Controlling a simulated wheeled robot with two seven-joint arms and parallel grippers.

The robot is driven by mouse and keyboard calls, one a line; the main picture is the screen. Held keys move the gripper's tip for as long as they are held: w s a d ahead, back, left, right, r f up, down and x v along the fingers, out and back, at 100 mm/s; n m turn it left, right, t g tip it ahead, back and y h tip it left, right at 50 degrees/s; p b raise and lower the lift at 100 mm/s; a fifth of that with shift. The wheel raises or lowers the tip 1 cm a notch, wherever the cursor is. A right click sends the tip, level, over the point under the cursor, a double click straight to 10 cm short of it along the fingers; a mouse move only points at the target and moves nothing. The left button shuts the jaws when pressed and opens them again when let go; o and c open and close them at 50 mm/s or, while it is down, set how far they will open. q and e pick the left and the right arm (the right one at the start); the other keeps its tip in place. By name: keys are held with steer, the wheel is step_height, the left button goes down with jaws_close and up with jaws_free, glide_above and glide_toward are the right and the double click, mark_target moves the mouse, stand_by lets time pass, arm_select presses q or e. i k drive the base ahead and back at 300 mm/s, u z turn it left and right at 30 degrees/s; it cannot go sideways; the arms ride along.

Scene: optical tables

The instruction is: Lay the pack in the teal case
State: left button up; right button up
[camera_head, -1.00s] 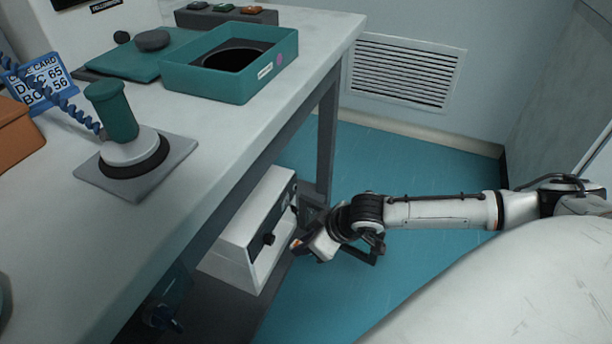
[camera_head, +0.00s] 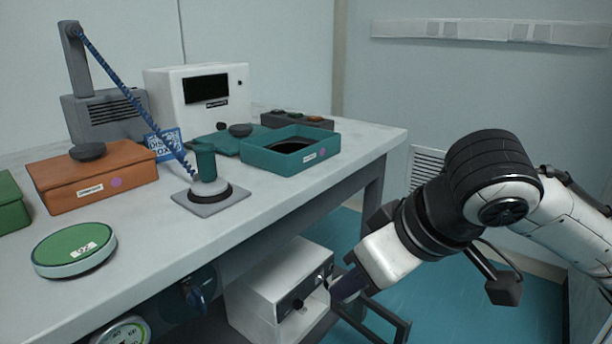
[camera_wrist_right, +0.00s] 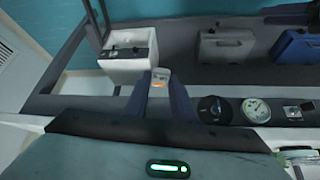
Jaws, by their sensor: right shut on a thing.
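The teal case (camera_head: 262,158) stands open on the table in the head view, with a dark round recess inside. Its teal lid (camera_head: 218,143), with a dark knob, lies behind and left of it. My right gripper (camera_head: 340,296) is low in front of the table edge, below and right of the case. In the head view the pack is hidden. My left gripper is not in view.
On the table (camera_head: 130,240) are an orange case (camera_head: 95,180), a green-topped round disc (camera_head: 75,247) and a teal-handled tool (camera_head: 206,165) on a grey plate. A white box (camera_head: 275,285) stands below the tabletop, near my right gripper. The table's front edge lies between gripper and case.

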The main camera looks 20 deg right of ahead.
mark_target(292, 149)
steer(key=k, duration=0.2)
steer(key=z, duration=2.05)
steer(key=i, duration=1)
steer(key=u, duration=2.6)
